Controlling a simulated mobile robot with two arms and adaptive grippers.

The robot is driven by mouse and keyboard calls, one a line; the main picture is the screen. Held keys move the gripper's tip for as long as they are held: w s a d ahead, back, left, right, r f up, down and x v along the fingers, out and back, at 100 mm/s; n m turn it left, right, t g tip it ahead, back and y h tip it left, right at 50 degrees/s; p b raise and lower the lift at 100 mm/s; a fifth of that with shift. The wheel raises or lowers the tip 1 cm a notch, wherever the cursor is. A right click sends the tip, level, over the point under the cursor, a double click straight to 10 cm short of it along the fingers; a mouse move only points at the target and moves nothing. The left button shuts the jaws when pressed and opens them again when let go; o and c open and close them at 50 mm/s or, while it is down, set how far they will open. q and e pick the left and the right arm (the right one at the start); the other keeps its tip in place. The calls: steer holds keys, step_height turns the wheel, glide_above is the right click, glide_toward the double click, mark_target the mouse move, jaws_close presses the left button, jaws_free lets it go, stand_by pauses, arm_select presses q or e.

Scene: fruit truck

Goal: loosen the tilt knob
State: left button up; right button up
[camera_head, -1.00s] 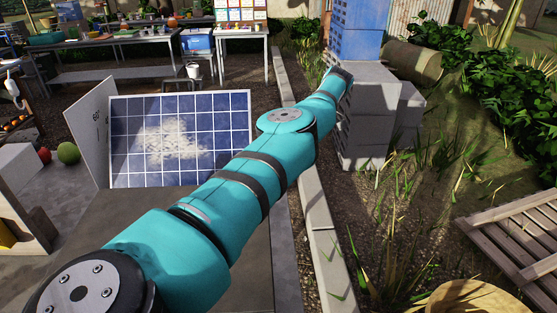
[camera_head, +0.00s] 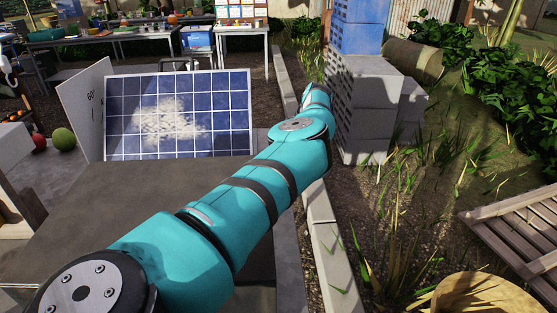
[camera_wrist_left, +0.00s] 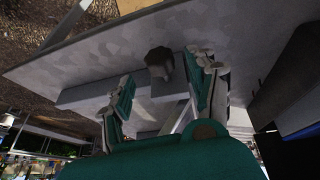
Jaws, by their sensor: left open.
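In the head view the solar panel (camera_head: 215,100) stands tilted, blue with white cell lines and a pale dusty patch. A white board (camera_head: 84,108) with angle marks stands at its left side. My left gripper (camera_wrist_left: 164,76) is open in the left wrist view, its two fingers apart. A dark round knob (camera_wrist_left: 159,62) shows beyond and between the fingertips, by a grey bar under a pale slab. The fingers do not appear closed on it; contact cannot be told. A teal arm of mine crosses the head view; no gripper shows clearly there.
Stacked grey blocks (camera_head: 366,100) stand right of the arm's far end. A dark grey surface (camera_head: 110,205) lies in front of the panel. A green melon (camera_head: 64,138) and red fruit (camera_head: 38,144) are at left. A wooden pallet (camera_head: 515,230) lies at right.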

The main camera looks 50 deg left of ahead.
arm_select(q)
steer(key=x, duration=0.3)
steer(key=shift+s+a+f, duration=0.15)
steer(key=shift+f, duration=0.2)
steer(key=shift+a+f, duration=0.15)
steer(key=shift+f, duration=0.2)
arm_select(e)
steer(key=shift+s+d+r, duration=0.25)
steer(key=shift+s+d, duration=0.1)
steer(key=shift+d, duration=0.1)
